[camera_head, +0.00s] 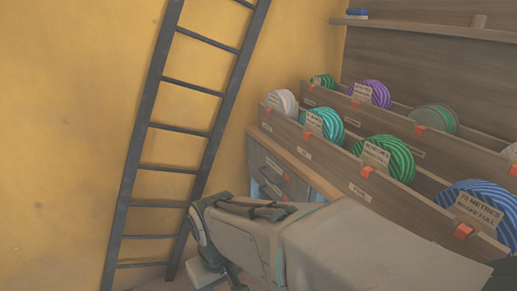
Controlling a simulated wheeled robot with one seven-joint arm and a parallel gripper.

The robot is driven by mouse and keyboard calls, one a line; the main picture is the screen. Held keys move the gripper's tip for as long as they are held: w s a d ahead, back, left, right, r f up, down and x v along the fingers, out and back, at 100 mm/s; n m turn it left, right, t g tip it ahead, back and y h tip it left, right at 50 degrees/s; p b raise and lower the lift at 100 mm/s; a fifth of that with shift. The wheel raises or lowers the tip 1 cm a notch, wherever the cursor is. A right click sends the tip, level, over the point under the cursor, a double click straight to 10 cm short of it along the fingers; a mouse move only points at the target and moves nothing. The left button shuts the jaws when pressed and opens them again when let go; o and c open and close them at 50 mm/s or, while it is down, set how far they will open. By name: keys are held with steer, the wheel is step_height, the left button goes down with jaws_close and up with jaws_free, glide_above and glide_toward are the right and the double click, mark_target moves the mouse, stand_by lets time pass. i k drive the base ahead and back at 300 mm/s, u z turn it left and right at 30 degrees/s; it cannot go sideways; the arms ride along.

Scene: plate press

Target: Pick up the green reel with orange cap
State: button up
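Several green reels stand in the wooden racks at the right. A bright green striped reel (397,158) with a tan label is in the front row, with an orange piece (367,170) on the rack edge by it. A duller green reel (437,117) with a brownish face is in the back row, with an orange piece (421,129) at its lower left. A small green reel (325,80) is at the far end of the back row. I cannot tell which orange piece counts as a cap. My gripper's fingers do not show; only my arm is in view, below the racks.
The front row also holds a white reel (284,102), a teal reel (327,123) and a blue reel (484,207). A purple reel (372,93) is in the back row. A dark ladder (138,146) leans on the yellow wall. A shelf (430,30) runs above.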

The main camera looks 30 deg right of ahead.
mark_target(387, 153)
steer(key=u, duration=0.3)
steer(key=i, duration=1.7)
steer(key=z, duration=3.35)
